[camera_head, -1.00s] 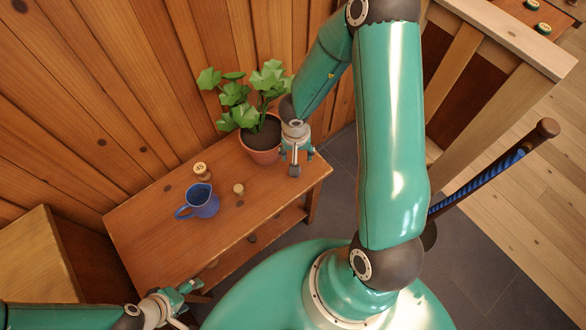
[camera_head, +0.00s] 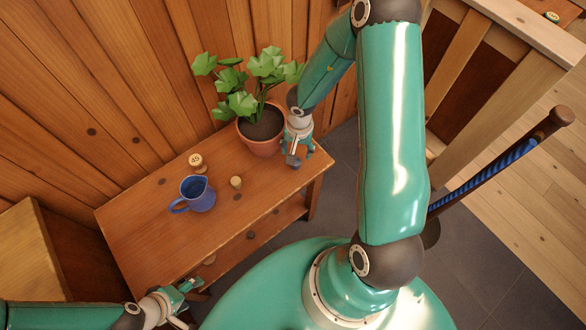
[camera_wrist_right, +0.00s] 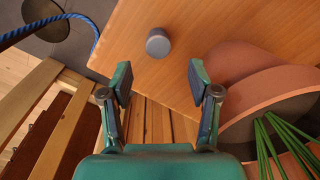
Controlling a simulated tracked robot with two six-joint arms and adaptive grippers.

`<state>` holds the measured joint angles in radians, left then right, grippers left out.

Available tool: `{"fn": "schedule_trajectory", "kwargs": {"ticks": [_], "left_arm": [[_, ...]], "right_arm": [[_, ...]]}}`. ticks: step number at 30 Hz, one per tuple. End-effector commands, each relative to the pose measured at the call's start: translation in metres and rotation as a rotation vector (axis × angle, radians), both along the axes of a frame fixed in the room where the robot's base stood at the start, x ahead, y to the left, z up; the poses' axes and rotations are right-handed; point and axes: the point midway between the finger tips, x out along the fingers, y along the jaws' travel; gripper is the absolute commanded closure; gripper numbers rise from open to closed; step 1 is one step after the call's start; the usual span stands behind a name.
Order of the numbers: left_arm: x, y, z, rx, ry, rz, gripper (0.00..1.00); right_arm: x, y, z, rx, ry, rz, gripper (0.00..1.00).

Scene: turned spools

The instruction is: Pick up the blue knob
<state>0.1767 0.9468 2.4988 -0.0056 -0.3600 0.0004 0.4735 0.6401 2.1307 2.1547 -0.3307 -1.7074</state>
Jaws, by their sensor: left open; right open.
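The blue knob (camera_wrist_right: 158,42) is a small grey-blue round piece on the wooden table, ahead of my right fingertips in the right wrist view. In the head view the knob (camera_head: 293,160) shows near the table's right end, just below my right gripper (camera_head: 298,145). In the wrist view the right gripper (camera_wrist_right: 160,82) is open, with its fingers spread and nothing between them. The knob is apart from both fingers. My left gripper (camera_head: 180,298) is open and empty in front of the table's near side.
A potted plant (camera_head: 262,135) stands close beside my right gripper. The table (camera_head: 150,222) also bears a blue jug (camera_head: 197,192), a small wooden spool (camera_head: 236,182) and a pale round-topped piece (camera_head: 196,160). A wooden plank wall stands behind. A wooden railing (camera_head: 500,60) is at the right.

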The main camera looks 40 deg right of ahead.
Motion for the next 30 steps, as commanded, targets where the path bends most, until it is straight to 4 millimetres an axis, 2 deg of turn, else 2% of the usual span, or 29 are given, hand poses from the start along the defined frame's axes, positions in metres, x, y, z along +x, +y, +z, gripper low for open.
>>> {"fn": "schedule_trajectory", "kwargs": {"ticks": [1, 8, 17, 26, 27, 30], "left_arm": [[0.000, 0.000, -0.005, 0.000, 0.000, 0.000, 0.32], [0.000, 0.000, -0.015, 0.000, 0.000, 0.000, 0.32], [0.000, 0.000, -0.047, 0.000, 0.000, 0.000, 0.32], [0.000, 0.000, -0.047, 0.000, 0.000, 0.000, 0.32], [0.000, 0.000, -0.047, 0.000, 0.000, 0.000, 0.32], [0.000, 0.000, -0.047, 0.000, 0.000, 0.000, 0.32]], "right_arm": [[0.000, 0.000, -0.007, 0.000, 0.000, 0.000, 0.39], [0.000, 0.002, -0.020, 0.001, 0.001, 0.001, 0.39], [-0.002, 0.006, -0.058, 0.001, 0.000, 0.001, 0.39], [-0.001, 0.007, -0.061, 0.001, -0.002, 0.002, 0.39], [-0.001, 0.007, -0.061, 0.000, -0.001, 0.002, 0.41], [-0.001, 0.007, -0.061, 0.000, -0.001, 0.002, 0.57]]}}
